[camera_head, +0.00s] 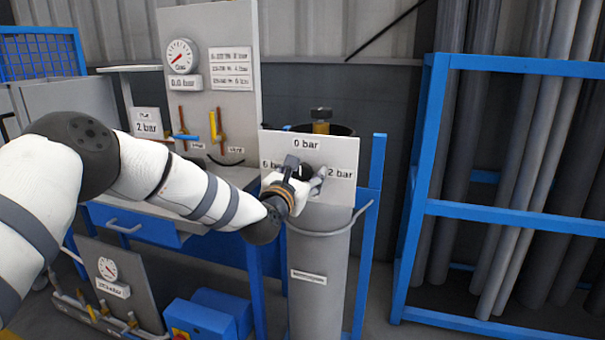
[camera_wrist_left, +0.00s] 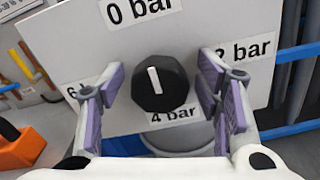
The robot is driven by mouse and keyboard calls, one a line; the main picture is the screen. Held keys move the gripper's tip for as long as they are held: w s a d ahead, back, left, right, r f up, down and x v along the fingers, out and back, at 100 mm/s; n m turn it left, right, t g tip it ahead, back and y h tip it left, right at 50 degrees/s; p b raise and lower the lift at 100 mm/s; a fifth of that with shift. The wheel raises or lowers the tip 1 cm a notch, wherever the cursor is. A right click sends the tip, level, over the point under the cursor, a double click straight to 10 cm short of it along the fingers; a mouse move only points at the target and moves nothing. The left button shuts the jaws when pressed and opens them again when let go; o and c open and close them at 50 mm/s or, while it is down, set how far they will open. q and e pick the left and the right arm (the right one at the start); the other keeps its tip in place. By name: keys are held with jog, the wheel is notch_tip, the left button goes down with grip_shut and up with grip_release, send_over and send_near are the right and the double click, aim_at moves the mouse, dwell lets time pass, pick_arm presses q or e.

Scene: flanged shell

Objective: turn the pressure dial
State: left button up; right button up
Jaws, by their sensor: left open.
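The pressure dial (camera_wrist_left: 161,84) is a round black knob with a white line, on a pale panel (camera_wrist_left: 62,45) marked 0, 2, 4 and 6 bar. The white line points up toward the 0 bar label (camera_wrist_left: 140,9). In the head view the panel (camera_head: 340,152) is on a grey cylinder (camera_head: 318,265), and my gripper largely hides the dial. My left gripper (camera_head: 304,176) is in front of the panel. In the left wrist view its purple-padded fingers are open on either side of the dial, with visible gaps. My right gripper is not in view.
Left of the cylinder stands a gauge board (camera_head: 212,115) above a bench with a blue drawer (camera_head: 135,225). A sign (camera_head: 147,122) there reads 2 bar. A blue rack (camera_head: 430,140) with grey pipes stands to the right. A blue box (camera_head: 205,318) is on the floor.

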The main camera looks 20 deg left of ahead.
pick_arm(q)
jog(key=c, duration=1.2)
jog(key=shift+m, duration=0.3)
